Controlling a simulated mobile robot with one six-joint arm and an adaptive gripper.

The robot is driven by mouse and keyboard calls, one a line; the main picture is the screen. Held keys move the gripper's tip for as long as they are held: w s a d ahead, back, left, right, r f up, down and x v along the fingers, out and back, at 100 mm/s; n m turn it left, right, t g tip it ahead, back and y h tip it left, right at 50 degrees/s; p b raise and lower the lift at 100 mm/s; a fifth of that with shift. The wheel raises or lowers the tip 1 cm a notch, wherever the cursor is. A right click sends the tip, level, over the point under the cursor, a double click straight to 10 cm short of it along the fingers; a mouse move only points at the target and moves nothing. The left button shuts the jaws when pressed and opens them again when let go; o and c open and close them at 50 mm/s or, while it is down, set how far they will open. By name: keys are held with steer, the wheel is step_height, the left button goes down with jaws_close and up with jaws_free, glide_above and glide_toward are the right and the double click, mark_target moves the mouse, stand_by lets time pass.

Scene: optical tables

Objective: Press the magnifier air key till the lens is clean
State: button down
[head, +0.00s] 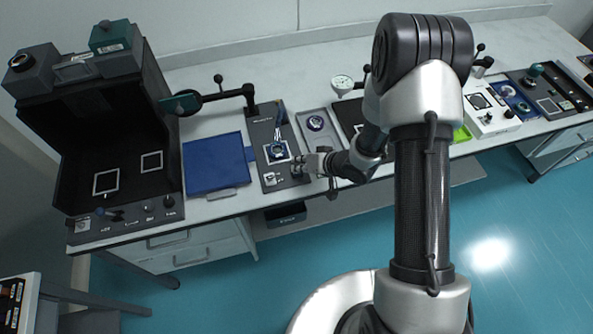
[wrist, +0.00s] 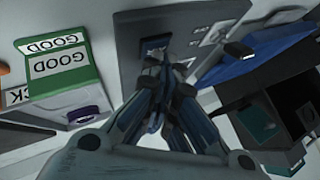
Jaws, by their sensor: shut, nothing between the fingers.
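A dark panel (head: 262,118) lies on the table, left of my arm. A small pale key (head: 272,178) is near the panel's front edge. The magnifier (head: 180,103) hangs on a black arm to the left. My gripper (head: 297,166) is shut and empty, low over the panel's right front, right of the key; contact cannot be told. In the wrist view my gripper (wrist: 165,72) points at the panel (wrist: 185,14) and partly hides it.
A blue mat (head: 215,162) lies left of the panel, beside a tall black booth (head: 125,135). A grey tray (head: 313,142) is to the right. In the wrist view a green bin marked GOOD (wrist: 62,88) stands close at the left.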

stand_by(0.3)
steer(key=shift+r+p, duration=0.85)
steer(key=shift+p, duration=0.05)
step_height(320, 180, up, 5)
steer(key=p, duration=0.4)
steer(key=shift+p, duration=0.35)
